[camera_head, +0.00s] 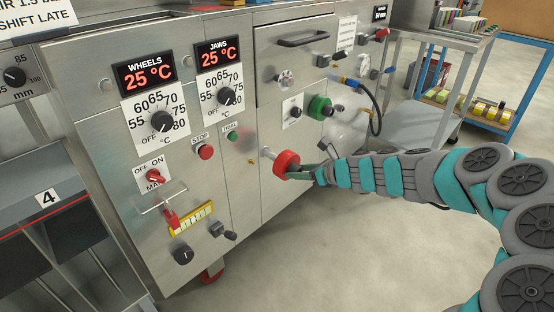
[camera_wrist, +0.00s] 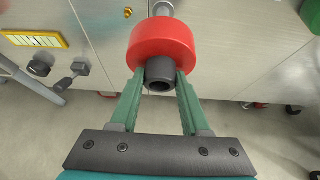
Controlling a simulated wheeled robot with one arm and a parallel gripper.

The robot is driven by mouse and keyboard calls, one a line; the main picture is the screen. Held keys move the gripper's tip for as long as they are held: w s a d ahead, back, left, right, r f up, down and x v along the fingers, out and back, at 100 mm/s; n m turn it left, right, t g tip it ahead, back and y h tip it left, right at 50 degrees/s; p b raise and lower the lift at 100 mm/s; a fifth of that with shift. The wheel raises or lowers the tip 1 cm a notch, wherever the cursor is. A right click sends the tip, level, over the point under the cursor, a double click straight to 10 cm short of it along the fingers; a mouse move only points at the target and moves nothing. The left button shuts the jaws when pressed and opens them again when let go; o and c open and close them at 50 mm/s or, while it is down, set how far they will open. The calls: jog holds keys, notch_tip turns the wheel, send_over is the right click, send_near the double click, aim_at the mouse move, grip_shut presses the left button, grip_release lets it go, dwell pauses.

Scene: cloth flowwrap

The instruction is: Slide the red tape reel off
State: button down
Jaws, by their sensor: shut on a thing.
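The red tape reel (camera_head: 287,165) sits on a short metal spindle (camera_head: 266,153) that sticks out from the steel machine's front panel. In the wrist view the red reel (camera_wrist: 161,43) shows close up, with the spindle (camera_wrist: 163,8) behind it and a dark grey hub (camera_wrist: 159,70) facing me. My gripper (camera_wrist: 160,80) has its two green fingers closed on the sides of the dark hub, just in front of the red part. In the head view my gripper (camera_head: 313,172) reaches the reel from the right. The fingertips are partly hidden there.
A green reel (camera_head: 320,107) sits higher on the panel to the right, beside a blue-ended hose (camera_head: 370,90). Red stop button (camera_head: 205,152) and dials are to the left. A blue cart (camera_head: 508,125) stands behind right. The floor below the reel is clear.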

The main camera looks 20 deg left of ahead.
jog(key=shift+s+d, duration=0.3)
jog(key=shift+d, duration=0.4)
jog(key=shift+s+d, duration=0.3)
jog(key=shift+d, duration=0.4)
